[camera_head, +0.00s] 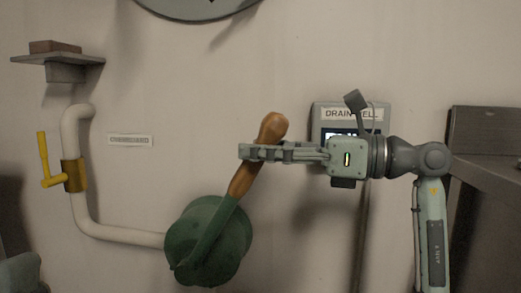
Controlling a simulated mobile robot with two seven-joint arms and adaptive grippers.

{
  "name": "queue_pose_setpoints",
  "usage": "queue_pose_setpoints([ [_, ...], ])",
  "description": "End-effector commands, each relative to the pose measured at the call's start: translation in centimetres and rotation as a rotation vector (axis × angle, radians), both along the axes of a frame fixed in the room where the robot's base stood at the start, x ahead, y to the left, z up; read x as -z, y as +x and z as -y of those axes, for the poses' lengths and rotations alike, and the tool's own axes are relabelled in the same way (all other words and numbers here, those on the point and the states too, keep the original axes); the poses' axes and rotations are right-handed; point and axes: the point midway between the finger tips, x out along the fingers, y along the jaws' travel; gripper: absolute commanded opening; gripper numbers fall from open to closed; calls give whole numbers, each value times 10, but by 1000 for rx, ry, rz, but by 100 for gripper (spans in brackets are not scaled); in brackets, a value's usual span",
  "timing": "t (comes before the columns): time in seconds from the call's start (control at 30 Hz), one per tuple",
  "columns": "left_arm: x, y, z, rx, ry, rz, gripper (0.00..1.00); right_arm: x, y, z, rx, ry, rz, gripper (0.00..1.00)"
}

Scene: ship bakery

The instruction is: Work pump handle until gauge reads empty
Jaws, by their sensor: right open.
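The pump is a round green body (215,243) low on the wall. Its lever (208,232) slants up to the right and ends in a brown wooden handle (273,125). My right gripper (246,152) reaches in from the right, with its fingers across the handle's middle. The jaws are open at the handle; whether they touch it I cannot tell. A grey panel labelled "DRAIN WELL" (352,114) is on the wall behind my right gripper. Its dark screen (329,134) is mostly hidden by the gripper, so its reading cannot be read. My left gripper is not in view.
A white pipe (115,234) runs from the pump to the left and up, with a yellow-handled valve (50,172) on it. A small wall label (130,141) is near the pipe. A shelf (62,60) holds a brown block (54,46). A dark counter (488,158) stands at right.

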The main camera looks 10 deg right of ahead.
Motion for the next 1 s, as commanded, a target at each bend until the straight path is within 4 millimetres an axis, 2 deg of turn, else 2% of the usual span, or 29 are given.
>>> queue_pose_setpoints([
  [0.33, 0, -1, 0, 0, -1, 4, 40, 0, 3, -5, 1, -1, -1, 47],
  [0.7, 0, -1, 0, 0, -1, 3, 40, 0, 3, -5, 1, -1, -1, 1],
  [1.0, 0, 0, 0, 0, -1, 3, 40, 0, 3, -4, 1, -1, -1, 0],
])
